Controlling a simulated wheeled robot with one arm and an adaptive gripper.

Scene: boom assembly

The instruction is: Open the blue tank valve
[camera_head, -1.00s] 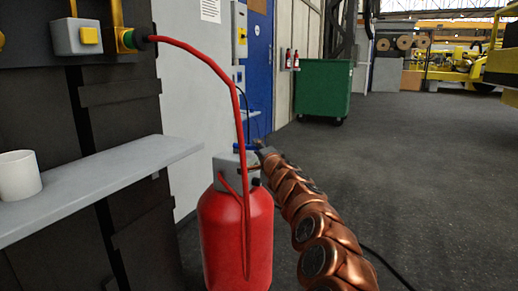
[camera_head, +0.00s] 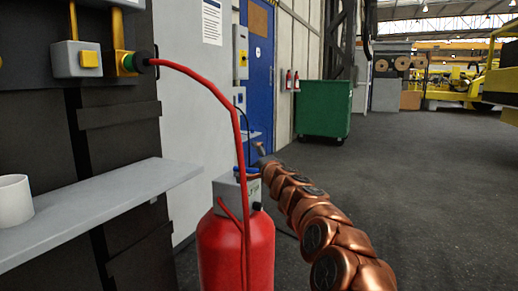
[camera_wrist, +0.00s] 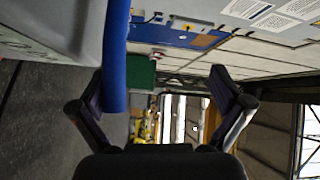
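The red tank (camera_head: 235,250) stands in front of the wall with a grey collar (camera_head: 227,190) on top. The blue valve (camera_head: 246,170) shows as a small blue strip at the collar's top in the head view. In the wrist view the blue valve (camera_wrist: 116,60) is a long blue bar, inside the left finger and close to it. My gripper (camera_wrist: 160,95) is open, with its fingers wide apart. In the head view my gripper (camera_head: 262,152) is small, at the valve's upper right. Whether a finger touches the valve I cannot tell.
A red hose (camera_head: 215,85) runs from the wall fitting (camera_head: 128,62) down to the tank. A grey shelf (camera_head: 100,205) with a white cup (camera_head: 14,200) is at the left. A green bin (camera_head: 322,108) stands farther back. The floor at the right is clear.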

